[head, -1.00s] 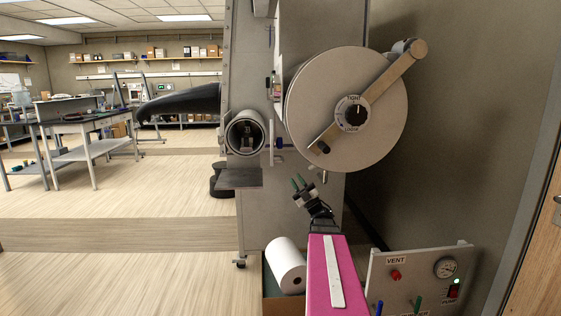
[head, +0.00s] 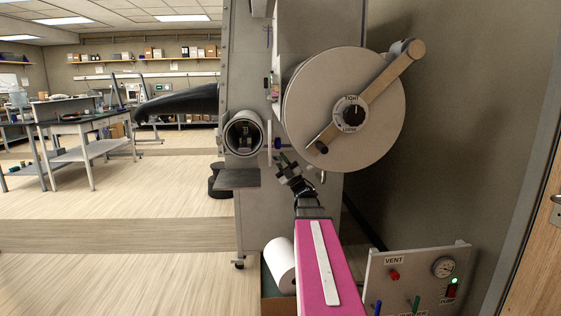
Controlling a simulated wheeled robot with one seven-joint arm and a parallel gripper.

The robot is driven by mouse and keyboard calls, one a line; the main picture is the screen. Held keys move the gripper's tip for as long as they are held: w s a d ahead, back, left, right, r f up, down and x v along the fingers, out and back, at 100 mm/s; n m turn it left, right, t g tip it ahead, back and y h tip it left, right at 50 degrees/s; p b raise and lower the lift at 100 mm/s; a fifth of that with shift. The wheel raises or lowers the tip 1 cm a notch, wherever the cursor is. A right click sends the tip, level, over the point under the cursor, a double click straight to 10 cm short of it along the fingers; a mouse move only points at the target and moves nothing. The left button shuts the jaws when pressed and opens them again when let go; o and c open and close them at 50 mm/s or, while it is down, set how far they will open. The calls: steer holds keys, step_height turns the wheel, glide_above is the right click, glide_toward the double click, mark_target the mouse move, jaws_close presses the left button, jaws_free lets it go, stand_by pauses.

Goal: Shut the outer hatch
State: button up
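A large round pale hatch disc (head: 310,95) with a slanting bar (head: 385,76) and a black knob marked TIGHT and LOOSE (head: 352,116) stands on the right of the grey cabinet. A smaller round port (head: 244,133) to its left is open, with a small dark item inside. A narrow plate with a blue part (head: 277,143) sits between the two, seen nearly edge-on. I cannot tell which is the outer hatch. Contact cannot be made out.
A dark shelf (head: 238,178) juts out below the small port. A panel marked VENT (head: 415,285) with a gauge is at lower right, near the wall. Open floor lies to the left.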

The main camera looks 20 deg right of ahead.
steer(key=shift+c, duration=0.3)
jaws_close()
steer(key=shift+w+a+m+t+h, duration=0.1)
steer(key=shift+a+m+t+h, duration=0.5)
steer(key=shift+h, duration=0.55)
steer(key=shift+w+a+m+t+h, duration=0.1)
steer(key=shift+a+m+t+h, duration=0.5)
steer(key=shift+h, duration=0.5)
steer(key=shift+w+a+m+t+h, duration=0.1)
steer(key=shift+a+m+t+h, duration=0.3)
steer(key=shift+a+t+h, duration=0.55)
steer(key=shift+w+a+m+h, duration=0.2)
steer(key=shift+m+h, duration=0.1)
steer(key=shift+h, duration=0.5)
steer(key=shift+w+a+m+h, duration=0.15)
steer(key=shift+m+h, duration=0.15)
steer(key=shift+h, duration=0.5)
steer(key=shift+s, duration=0.1)
steer(key=shift+o, duration=0.3)
jaws_free()
steer(key=v, duration=1.1)
